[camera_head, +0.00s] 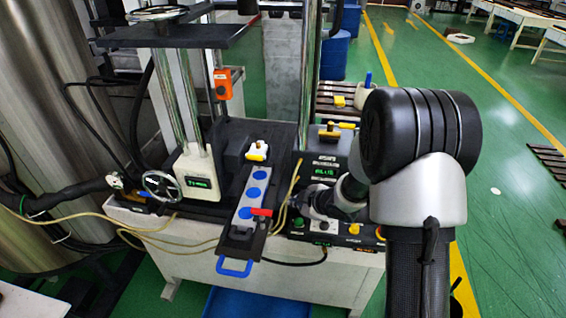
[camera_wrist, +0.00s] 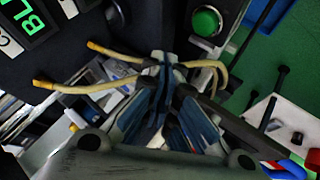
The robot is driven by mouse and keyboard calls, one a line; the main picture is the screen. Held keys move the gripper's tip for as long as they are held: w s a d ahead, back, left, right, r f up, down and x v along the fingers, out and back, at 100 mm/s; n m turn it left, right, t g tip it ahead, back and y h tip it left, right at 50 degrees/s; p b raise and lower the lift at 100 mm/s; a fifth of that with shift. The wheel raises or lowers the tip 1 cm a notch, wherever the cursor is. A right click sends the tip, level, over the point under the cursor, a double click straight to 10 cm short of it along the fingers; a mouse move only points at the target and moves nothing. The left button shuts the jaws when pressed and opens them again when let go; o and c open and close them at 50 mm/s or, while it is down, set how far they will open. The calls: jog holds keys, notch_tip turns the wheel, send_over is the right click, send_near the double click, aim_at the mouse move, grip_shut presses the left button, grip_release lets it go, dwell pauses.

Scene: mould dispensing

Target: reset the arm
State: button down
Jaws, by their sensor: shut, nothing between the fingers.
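In the wrist view my gripper (camera_wrist: 163,68) shows from behind, its dark fingers brought together at the tips. I see nothing held between them. In the head view my black and white arm stands at the right of the machine, with its wrist reaching left to the front of the control box (camera_head: 325,170). The fingers cannot be made out clearly there. In the wrist view a green button (camera_wrist: 206,21) and a green-lit display lie just beyond the fingertips. Yellow cables (camera_wrist: 90,88) pass close beside the fingers.
A mould plate with blue round spots (camera_head: 257,175) and a blue handle (camera_head: 234,268) lies left of my wrist on the machine bench. A handwheel (camera_head: 160,186), steel columns and loose yellow hoses stand further left. Green floor (camera_head: 510,220) to the right is open.

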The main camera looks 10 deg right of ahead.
jog(key=s+d+r+m+h, duration=0.35)
jog(key=s+r, duration=0.25)
jog(key=r, duration=0.3)
jog(key=s+d+r+m+h, duration=0.25)
jog(key=s+r+m, duration=0.3)
jog(key=r, duration=0.45)
jog(key=s+a+r+m+g+y, duration=0.1)
jog(key=s+a+m+g, duration=0.1)
jog(key=s, duration=1)
jog(key=s+a+r+m+g+y, duration=0.1)
jog(key=s+a+m, duration=0.1)
jog(key=s, duration=1)
jog(key=shift+s+a+r+m+g, duration=0.15)
jog(key=shift+a+r+m+g, duration=0.2)
jog(key=shift+a, duration=0.3)
